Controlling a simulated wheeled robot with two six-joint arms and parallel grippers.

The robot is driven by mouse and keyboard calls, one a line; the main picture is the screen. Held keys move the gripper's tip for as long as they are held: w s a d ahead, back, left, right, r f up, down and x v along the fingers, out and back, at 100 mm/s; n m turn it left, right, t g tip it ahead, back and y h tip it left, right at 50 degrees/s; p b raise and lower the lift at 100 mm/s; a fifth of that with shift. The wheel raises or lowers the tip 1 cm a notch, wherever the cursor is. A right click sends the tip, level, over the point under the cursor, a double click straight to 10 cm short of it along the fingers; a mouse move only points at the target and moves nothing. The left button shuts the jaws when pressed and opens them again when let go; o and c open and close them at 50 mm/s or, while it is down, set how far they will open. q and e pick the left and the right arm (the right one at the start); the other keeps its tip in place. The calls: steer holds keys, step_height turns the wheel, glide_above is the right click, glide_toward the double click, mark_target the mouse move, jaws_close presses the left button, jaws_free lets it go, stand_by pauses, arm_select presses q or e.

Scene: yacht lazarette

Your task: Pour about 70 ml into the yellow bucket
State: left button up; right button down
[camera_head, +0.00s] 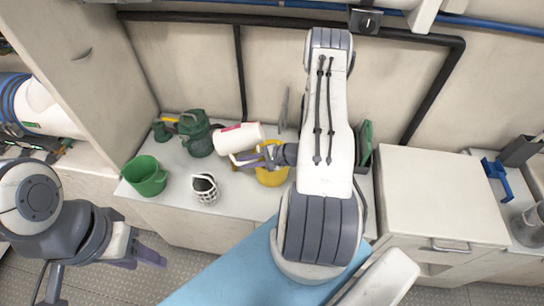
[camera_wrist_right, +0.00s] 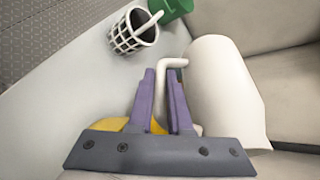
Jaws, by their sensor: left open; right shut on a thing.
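A white jug (camera_head: 238,138) with a pinkish-red mark is tipped far over onto its side in the head view. My right gripper (camera_head: 250,160) is shut on the jug's handle (camera_wrist_right: 172,62); the white body (camera_wrist_right: 225,95) is right of the fingers in the right wrist view. The yellow bucket (camera_head: 271,178) stands on the counter under the right gripper, partly hidden by it. A bit of its yellow shows behind the fingers (camera_wrist_right: 110,124). The jug's mouth, any liquid and the bucket's inside cannot be made out. My left gripper (camera_head: 150,255) is open and empty, low at the left.
A green bucket (camera_head: 146,178) and a white lattice holder with a dark inside (camera_head: 205,190) stand left on the counter (camera_head: 240,205). Green cans (camera_head: 198,137) stand behind them near the wall. Another green object (camera_head: 365,142) stands right of my right arm. A white cabinet (camera_head: 440,195) is farther right.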

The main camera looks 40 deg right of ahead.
steer(key=shift+s+d+f+t+y+b, duration=0.3)
steer(key=shift+d+t+y+b, duration=0.1)
steer(key=shift+b, duration=0.25)
steer(key=shift+a+f+t+y+b, duration=0.1)
steer(key=shift+f+t+y+b, duration=0.5)
steer(key=shift+b, duration=0.6)
steer(key=shift+a, duration=0.1)
steer(key=shift+w+a+f, duration=0.1)
steer(key=shift+a+f, duration=0.05)
steer(key=shift+a, duration=0.4)
steer(key=shift+a+f+b, duration=0.15)
steer(key=shift+f+b, duration=0.1)
steer(key=shift+b, duration=0.3)
steer(key=shift+r, duration=0.1)
stand_by(0.5)
